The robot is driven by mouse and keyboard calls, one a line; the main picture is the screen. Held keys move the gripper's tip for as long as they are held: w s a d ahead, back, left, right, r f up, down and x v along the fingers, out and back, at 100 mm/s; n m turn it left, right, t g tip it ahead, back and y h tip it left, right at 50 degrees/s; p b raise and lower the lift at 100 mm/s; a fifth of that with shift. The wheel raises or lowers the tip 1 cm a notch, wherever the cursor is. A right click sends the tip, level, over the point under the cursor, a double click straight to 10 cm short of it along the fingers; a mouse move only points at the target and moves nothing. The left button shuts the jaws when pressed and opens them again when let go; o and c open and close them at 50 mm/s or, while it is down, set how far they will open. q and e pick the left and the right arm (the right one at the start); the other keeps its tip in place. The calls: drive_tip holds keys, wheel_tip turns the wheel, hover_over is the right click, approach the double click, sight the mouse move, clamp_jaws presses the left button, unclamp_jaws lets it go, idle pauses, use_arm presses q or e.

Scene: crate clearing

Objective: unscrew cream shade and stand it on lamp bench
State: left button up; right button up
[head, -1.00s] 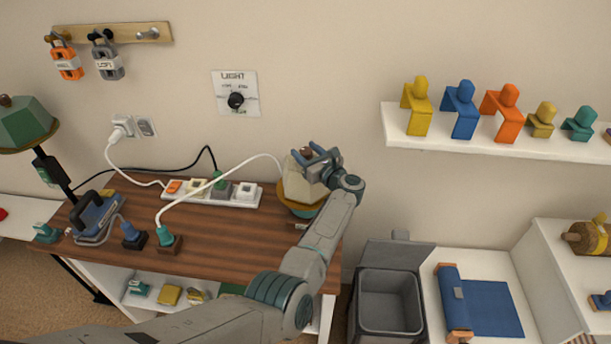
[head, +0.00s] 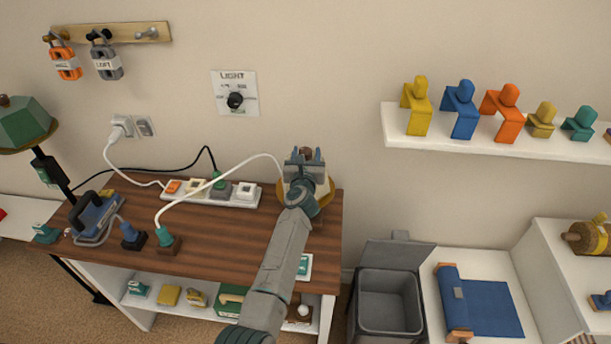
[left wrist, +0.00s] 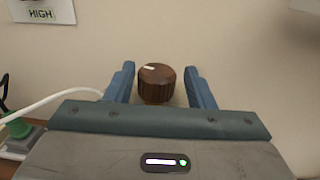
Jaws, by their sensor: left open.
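The lamp with the cream shade stands at the right end of the wooden lamp bench (head: 235,235). Only the yellowish rim (head: 282,192) shows clearly; my left gripper and wrist hide most of the shade. My left gripper (head: 305,154) is open at the top of this lamp. In the left wrist view, a brown ribbed knob (left wrist: 156,84) with a pale mark sits between its spread fingers, with a gap on each side. The shade itself is hidden in that view. My right gripper is not in view.
A white power strip (head: 212,192) with plugs and a white cable lies left of the lamp. A blue iron-like tool (head: 95,214) and a green-shaded lamp (head: 24,124) are further left. A grey bin (head: 388,302) stands right of the bench. The bench's front middle is clear.

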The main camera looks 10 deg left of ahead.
use_arm(q)
drive_tip(key=shift+a+r+m+h, duration=0.2)
drive_tip(key=shift+m+h, duration=0.1)
drive_tip(key=shift+h, duration=0.1)
drive_tip(key=shift+c, duration=0.4)
drive_tip(key=c, duration=0.7)
